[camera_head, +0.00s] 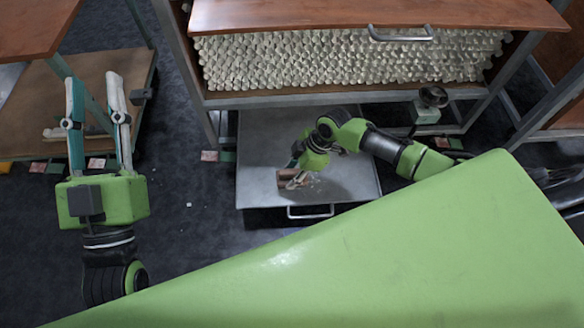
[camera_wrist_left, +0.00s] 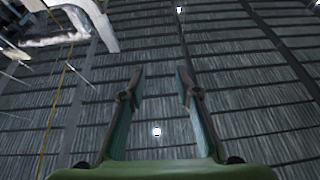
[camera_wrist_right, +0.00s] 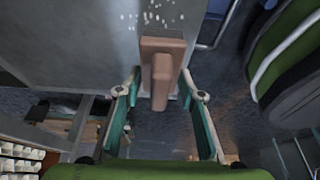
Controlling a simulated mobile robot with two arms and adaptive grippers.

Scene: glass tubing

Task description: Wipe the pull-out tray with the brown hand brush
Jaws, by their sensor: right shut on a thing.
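The pull-out tray (camera_head: 262,135) is a grey metal sheet with a front handle (camera_head: 311,212), extended below the cabinet. It also shows in the right wrist view (camera_wrist_right: 75,35). The brown hand brush (camera_head: 286,175) is over the front middle of the tray. My right gripper (camera_head: 292,170) is shut on it. In the right wrist view the brush (camera_wrist_right: 162,65) shows between the fingers (camera_wrist_right: 162,95). I cannot tell whether it touches the tray. My left gripper (camera_head: 95,98) is open and empty, off to the left; its parted fingers show in the left wrist view (camera_wrist_left: 158,90).
Small pale bits (camera_wrist_right: 150,17) lie on the tray beside the brush. The cabinet above holds many stacked glass tubes (camera_head: 350,58) under a brown top (camera_head: 370,14) with a metal handle. A wooden shelf (camera_head: 35,110) stands at left. Dark floor (camera_head: 195,240) is mostly free around the tray.

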